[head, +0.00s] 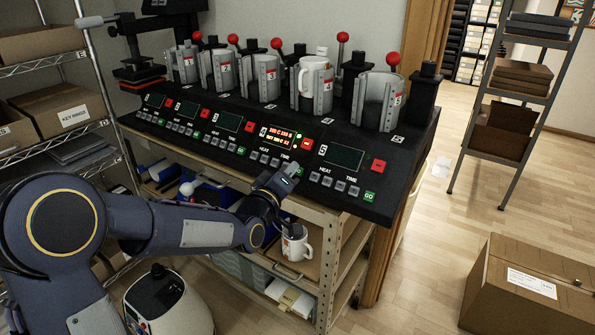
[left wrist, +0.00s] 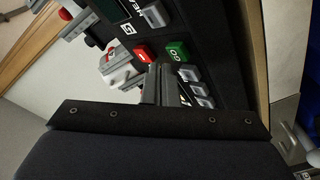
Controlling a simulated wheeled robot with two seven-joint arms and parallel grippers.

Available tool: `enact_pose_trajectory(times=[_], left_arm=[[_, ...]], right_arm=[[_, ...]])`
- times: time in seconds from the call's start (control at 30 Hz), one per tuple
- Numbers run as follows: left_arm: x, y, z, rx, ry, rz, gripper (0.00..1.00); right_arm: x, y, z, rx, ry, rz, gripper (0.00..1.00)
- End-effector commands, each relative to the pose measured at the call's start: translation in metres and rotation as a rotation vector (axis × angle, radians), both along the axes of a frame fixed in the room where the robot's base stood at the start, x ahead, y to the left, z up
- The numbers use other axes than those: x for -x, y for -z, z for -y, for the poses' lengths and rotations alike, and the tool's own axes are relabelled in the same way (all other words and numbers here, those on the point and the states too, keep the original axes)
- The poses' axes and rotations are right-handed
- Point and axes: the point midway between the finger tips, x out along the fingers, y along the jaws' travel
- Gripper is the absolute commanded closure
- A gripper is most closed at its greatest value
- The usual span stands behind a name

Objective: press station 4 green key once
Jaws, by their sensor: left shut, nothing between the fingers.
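The long black press console holds several stations in a row. Station 4's display (head: 279,137) is lit with orange text, and a white mug (head: 315,75) sits in its press. My left gripper (head: 287,173) is shut and empty at the console's front edge, by station 4's key row, and hides that station's green key in the head view. I cannot tell whether the fingers touch any key. My right gripper is out of view.
Station 5's green key (head: 369,196) and dark display (head: 341,156) lie to the right. A white mug (head: 298,246) stands on the shelf below my gripper. A cardboard box (head: 530,285) is on the floor at right. Racks stand on both sides.

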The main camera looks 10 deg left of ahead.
Motion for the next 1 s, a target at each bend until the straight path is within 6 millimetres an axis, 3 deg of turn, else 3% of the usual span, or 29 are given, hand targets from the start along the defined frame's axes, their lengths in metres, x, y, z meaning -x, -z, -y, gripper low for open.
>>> enact_pose_trajectory(times=[0.5, 1.0], left_arm=[[0.031, -0.032, -0.012, 0.0, -0.001, 0.002, 1.0], [0.034, -0.034, -0.012, 0.0, 0.0, 0.0, 1.0]], right_arm=[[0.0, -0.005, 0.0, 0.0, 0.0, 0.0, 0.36], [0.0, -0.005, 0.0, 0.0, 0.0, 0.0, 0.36]])
